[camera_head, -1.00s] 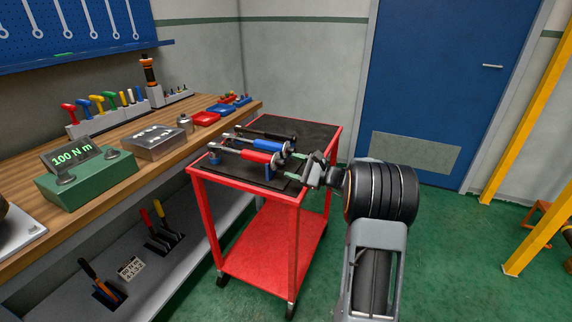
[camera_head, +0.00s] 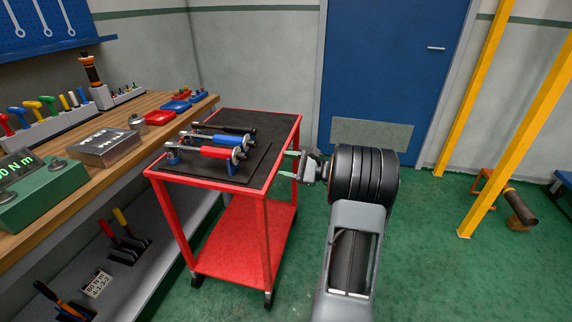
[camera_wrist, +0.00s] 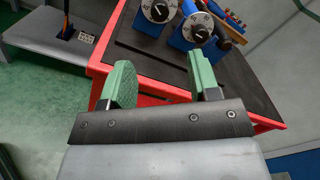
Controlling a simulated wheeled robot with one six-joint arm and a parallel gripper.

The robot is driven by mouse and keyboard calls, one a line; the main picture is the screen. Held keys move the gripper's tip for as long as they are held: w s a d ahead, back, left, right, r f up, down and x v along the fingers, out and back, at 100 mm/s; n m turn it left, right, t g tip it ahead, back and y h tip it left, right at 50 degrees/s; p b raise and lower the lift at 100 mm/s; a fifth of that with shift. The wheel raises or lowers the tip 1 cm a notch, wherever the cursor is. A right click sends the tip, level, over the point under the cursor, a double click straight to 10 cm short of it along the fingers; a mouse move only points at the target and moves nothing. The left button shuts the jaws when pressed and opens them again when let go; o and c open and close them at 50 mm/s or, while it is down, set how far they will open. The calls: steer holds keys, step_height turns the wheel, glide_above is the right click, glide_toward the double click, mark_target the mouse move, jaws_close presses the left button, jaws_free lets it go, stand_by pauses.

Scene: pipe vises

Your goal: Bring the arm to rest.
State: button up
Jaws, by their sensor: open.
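My gripper (camera_head: 291,164) is just right of the red cart (camera_head: 282,158), with its fingertips at the cart's right edge. In the wrist view the two green fingers (camera_wrist: 160,88) stand wide apart with nothing between them. On the cart's black top lie a red-handled torque wrench (camera_head: 216,153), a blue-handled one (camera_head: 228,140) and a black-handled one (camera_head: 236,129), resting on a holder.
A wooden workbench (camera_head: 62,152) with a green torque tester (camera_head: 40,193) stands at the left. A blue door (camera_head: 390,70) is behind. Yellow posts (camera_head: 520,140) stand at the right, near a pipe (camera_head: 520,207) on an orange stand.

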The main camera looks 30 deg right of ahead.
steer(key=s+a+f+n+g+h, duration=0.25)
steer(key=s+f+g, duration=0.2)
steer(key=f, duration=0.25)
steer(key=s+a+r+n+g+h+p, duration=0.3)
steer(key=s+a+n+g+p, duration=0.2)
steer(key=s+a+g, duration=0.15)
steer(key=s+a+r+n+h+p, duration=0.3)
steer(key=a+r+n+p, duration=0.3)
steer(key=r, duration=0.3)
steer(key=s+a+r+n+t+h+p, duration=0.1)
steer(key=s+a+r+n+h+p, duration=0.3)
steer(key=r, duration=0.6)
steer(key=s+a+n+p, duration=0.2)
steer(key=p, duration=0.1)
steer(key=shift+r+p, duration=0.25)
steer(key=shift+p, duration=0.05)
steer(key=shift+a, duration=0.1)
